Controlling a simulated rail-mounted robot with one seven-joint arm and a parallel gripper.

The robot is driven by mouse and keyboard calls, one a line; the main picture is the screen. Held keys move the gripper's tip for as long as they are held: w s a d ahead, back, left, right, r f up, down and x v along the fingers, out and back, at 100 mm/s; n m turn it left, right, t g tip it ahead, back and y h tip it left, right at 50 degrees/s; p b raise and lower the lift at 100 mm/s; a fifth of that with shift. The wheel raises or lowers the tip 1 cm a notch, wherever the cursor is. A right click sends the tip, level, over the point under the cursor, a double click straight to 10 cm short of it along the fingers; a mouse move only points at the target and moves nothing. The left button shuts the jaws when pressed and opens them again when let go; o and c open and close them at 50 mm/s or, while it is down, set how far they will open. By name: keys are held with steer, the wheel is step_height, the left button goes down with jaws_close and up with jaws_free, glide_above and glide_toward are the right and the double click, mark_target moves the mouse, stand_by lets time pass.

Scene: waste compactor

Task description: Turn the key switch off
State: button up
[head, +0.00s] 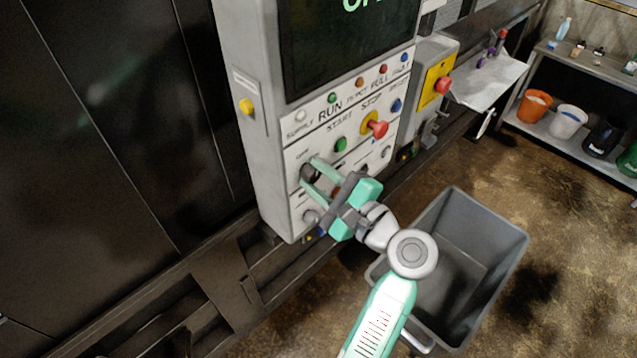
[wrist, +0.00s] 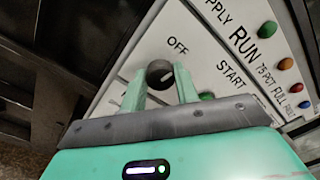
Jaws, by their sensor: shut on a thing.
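The key switch (wrist: 160,73) is a dark round knob with a light line across its face, under the word OFF on the white control panel (wrist: 195,28). In the head view the key switch (head: 309,173) is at the panel's lower left, partly behind my fingers. My gripper (head: 308,172) reaches it from the lower right with two green fingers. In the wrist view my gripper (wrist: 160,88) has one finger on each side of the knob and is shut on it. The lettering on the side opposite OFF is hidden by my gripper.
A red stop button (head: 378,129) and a green START button (head: 340,144) stick out close above and right of my gripper. A yellow box with a red button (head: 443,86) stands further right. A grey open bin (head: 484,215) is on the floor below.

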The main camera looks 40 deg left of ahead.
steer(key=shift+n+b, duration=0.6)
steer(key=shift+n, duration=0.5)
steer(key=o, duration=1)
steer(key=shift+c, duration=0.2)
steer(key=d+b, duration=0.1)
steer(key=d, duration=0.7)
steer(key=shift+s+f, duration=0.1)
